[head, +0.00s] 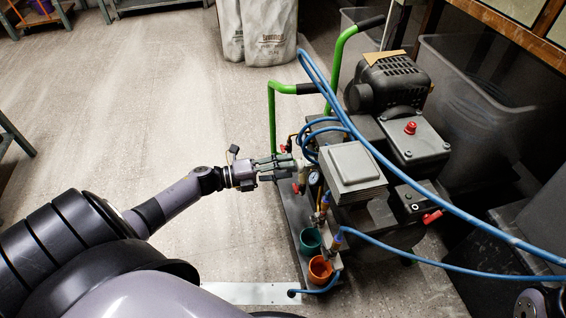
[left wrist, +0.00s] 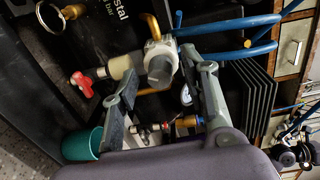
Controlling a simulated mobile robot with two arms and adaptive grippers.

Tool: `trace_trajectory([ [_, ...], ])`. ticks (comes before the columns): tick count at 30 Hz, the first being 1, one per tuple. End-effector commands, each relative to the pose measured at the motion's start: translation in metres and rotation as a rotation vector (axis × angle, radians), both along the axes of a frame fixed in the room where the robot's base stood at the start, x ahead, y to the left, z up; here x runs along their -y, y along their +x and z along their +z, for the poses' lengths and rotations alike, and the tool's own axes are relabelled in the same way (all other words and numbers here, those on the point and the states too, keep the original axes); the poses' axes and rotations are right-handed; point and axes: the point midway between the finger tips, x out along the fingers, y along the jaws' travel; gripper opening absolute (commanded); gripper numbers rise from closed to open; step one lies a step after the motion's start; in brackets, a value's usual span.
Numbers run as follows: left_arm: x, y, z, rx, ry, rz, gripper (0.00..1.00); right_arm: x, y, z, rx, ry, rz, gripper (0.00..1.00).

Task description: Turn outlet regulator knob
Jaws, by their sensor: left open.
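My left gripper (head: 284,162) reaches in from the left to the front of the compressor (head: 390,85). In the left wrist view its two fingers (left wrist: 168,78) are spread open. A dark grey round knob (left wrist: 160,70) on a pale regulator body shows between the fingertips. I cannot tell whether either finger touches it. In the head view the fingers largely hide the knob. A small pressure gauge (head: 313,178) sits beside the regulator, and it also shows in the left wrist view (left wrist: 186,95). My right gripper is not in view.
Red valve handles (left wrist: 82,85) sit close by. Blue hoses (head: 375,150) loop over the compressor. A green cup (head: 310,240) and an orange cup (head: 320,268) stand below. Green handle bars (head: 271,115) rise behind. Floor on the left is clear.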

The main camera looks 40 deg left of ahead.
Motion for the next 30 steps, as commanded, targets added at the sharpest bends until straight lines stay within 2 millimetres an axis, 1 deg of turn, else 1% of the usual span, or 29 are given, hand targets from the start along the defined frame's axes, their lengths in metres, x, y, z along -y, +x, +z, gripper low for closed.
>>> trace_trajectory([
  [5, -0.011, -0.013, -0.001, -0.004, 0.002, 0.000, 0.41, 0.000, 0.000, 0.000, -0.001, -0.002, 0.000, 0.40],
  [12, -0.044, -0.051, 0.002, -0.004, 0.002, 0.000, 0.41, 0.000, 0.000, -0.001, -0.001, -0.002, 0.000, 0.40],
  [18, -0.067, -0.078, 0.004, -0.003, 0.003, 0.001, 0.41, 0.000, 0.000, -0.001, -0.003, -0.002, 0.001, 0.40],
  [21, -0.074, -0.086, 0.005, -0.002, 0.001, 0.001, 0.41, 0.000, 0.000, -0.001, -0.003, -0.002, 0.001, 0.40],
  [24, -0.077, -0.090, 0.006, -0.001, 0.001, 0.001, 0.41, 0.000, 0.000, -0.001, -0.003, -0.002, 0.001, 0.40],
  [30, -0.078, -0.091, 0.006, 0.000, 0.000, 0.001, 0.41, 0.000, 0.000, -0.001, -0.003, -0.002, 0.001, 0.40],
])
